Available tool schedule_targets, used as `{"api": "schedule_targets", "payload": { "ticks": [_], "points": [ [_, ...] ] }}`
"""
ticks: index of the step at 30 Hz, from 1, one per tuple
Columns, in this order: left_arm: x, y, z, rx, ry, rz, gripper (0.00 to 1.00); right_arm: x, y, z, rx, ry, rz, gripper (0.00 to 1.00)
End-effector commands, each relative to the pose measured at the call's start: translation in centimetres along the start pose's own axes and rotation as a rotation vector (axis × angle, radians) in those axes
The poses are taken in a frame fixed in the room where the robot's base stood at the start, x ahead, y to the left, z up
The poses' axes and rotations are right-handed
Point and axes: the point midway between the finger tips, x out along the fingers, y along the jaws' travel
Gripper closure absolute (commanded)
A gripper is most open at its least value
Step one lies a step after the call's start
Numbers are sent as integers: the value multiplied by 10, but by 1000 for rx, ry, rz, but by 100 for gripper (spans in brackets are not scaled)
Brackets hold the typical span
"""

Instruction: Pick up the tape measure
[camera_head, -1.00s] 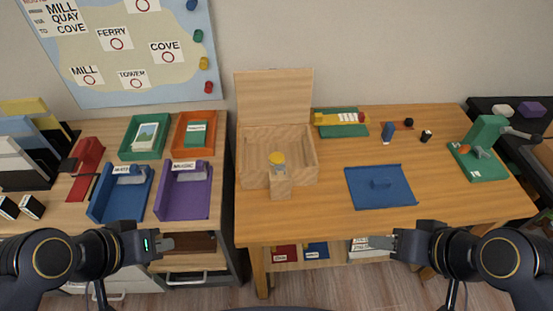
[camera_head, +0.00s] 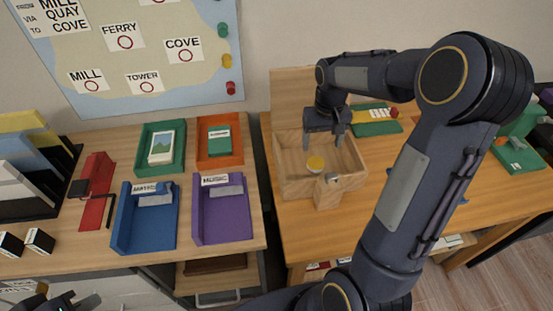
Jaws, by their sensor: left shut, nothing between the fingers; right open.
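My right gripper (camera_head: 322,147) is open and points down over the box. My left gripper (camera_head: 88,302) is shut and empty at the bottom left corner, mostly cut off by the frame edge.
The box's raised lid (camera_head: 290,95) stands behind it. A blue tray (camera_head: 148,225), a purple tray (camera_head: 222,215), a green tray (camera_head: 162,150) and an orange tray (camera_head: 220,150) stand to the left. My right arm hides much of the right desk.

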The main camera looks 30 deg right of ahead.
Motion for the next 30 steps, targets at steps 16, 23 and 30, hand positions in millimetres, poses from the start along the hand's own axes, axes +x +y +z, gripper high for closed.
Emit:
{"api": "schedule_targets", "payload": {
  "ticks": [16, 23, 30],
  "points": [
    [2, -1, 1, 0, 0, 0, 100, 67, -3, -3, 0, -11, 9, 28],
    [2, -1, 1, 0, 0, 0, 100, 82, -2, -4, 1, -7, 8, 28],
    [2, -1, 1, 0, 0, 0, 100, 81, -3, -4, 0, -6, 8, 38]
  ]
}}
